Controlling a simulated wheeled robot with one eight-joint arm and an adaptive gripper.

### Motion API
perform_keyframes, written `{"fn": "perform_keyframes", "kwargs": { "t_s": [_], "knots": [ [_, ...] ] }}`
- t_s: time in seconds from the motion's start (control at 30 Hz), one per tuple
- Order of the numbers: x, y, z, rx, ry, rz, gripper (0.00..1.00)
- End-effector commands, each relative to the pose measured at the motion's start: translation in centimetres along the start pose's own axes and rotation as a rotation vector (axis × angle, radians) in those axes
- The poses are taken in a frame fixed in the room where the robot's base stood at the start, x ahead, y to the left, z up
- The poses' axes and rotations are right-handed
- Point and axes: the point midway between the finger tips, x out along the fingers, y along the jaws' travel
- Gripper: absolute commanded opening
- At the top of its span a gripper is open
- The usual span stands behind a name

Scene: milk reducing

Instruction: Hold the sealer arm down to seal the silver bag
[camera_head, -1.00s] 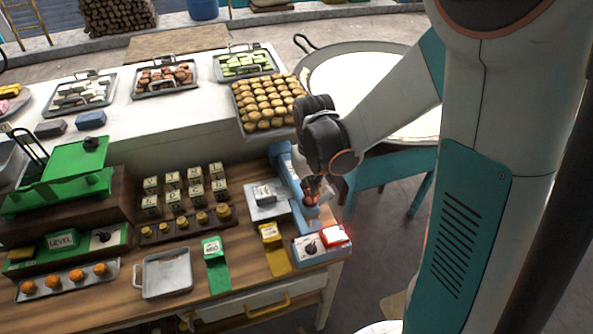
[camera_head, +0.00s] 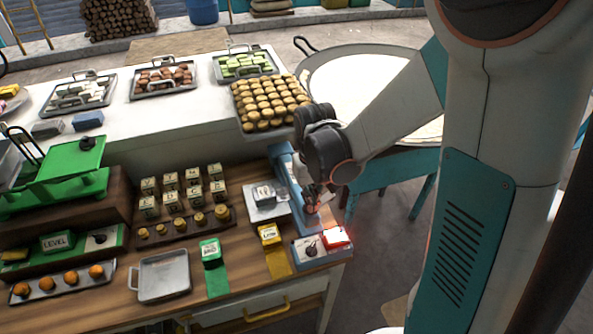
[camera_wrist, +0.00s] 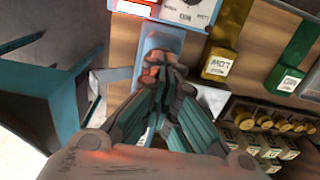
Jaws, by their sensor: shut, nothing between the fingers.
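The blue sealer (camera_head: 283,165) stands at the right end of the wooden bench, with its long arm running toward the front. Its control box (camera_head: 310,250) has a dial and a red light (camera_head: 336,237) that glows. The silver bag (camera_head: 262,194) lies on a pale plate beside the sealer arm, partly hidden by it. My gripper (camera_head: 312,205) is shut and empty, with its tips at the front part of the sealer arm. In the wrist view the closed fingertips (camera_wrist: 165,70) overlap the blue arm (camera_wrist: 160,40); contact is hard to judge.
A yellow-labelled block (camera_head: 269,234) and a green-labelled block (camera_head: 211,252) stand left of the control box. Lettered cubes (camera_head: 190,185), brass weights (camera_head: 190,222) and an empty metal tray (camera_head: 163,275) sit further left. A large round pan (camera_head: 360,80) stands behind.

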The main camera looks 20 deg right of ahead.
Motion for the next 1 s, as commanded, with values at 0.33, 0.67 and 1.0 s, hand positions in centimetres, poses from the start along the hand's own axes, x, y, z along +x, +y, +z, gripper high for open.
{"fn": "perform_keyframes", "kwargs": {
  "t_s": [0.33,0.67,1.0],
  "knots": [
    [1.3,0.0,0.3,0.0,0.0,0.0,0.0],
    [1.3,0.0,0.3,0.0,0.0,0.0,0.0],
    [1.4,0.0,0.3,0.0,0.0,0.0,0.0]
  ]
}}
